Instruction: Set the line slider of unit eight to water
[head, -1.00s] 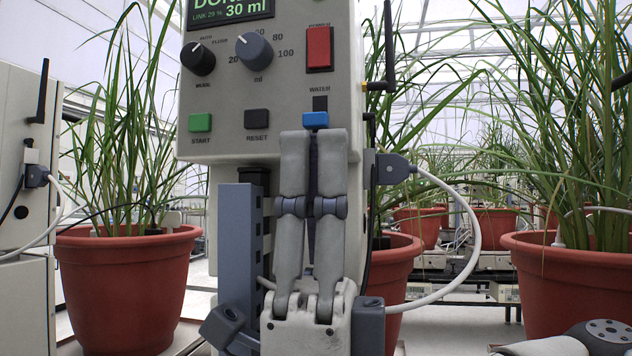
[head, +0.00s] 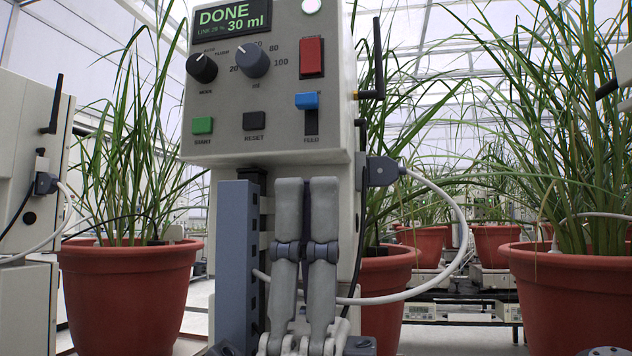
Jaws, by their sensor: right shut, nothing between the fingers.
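The grey control unit (head: 225,130) stands in the middle of the head view. No unit number on it can be read. Its line slider has a blue knob (head: 306,100) at the top end of a dark vertical slot (head: 312,122). The label FEED shows under the slot; the WATER label cannot be read now. The display (head: 232,20) reads DONE and 30 ml. My right gripper (head: 306,181) points up, shut and empty, below the slider panel and apart from the knob. My left gripper is not in view.
A red switch (head: 312,57), two knobs, a green start button (head: 203,125) and a black reset button (head: 254,120) surround the slider. A white cable (head: 462,230) loops at the right. Potted plants stand at left (head: 128,290) and right (head: 575,295).

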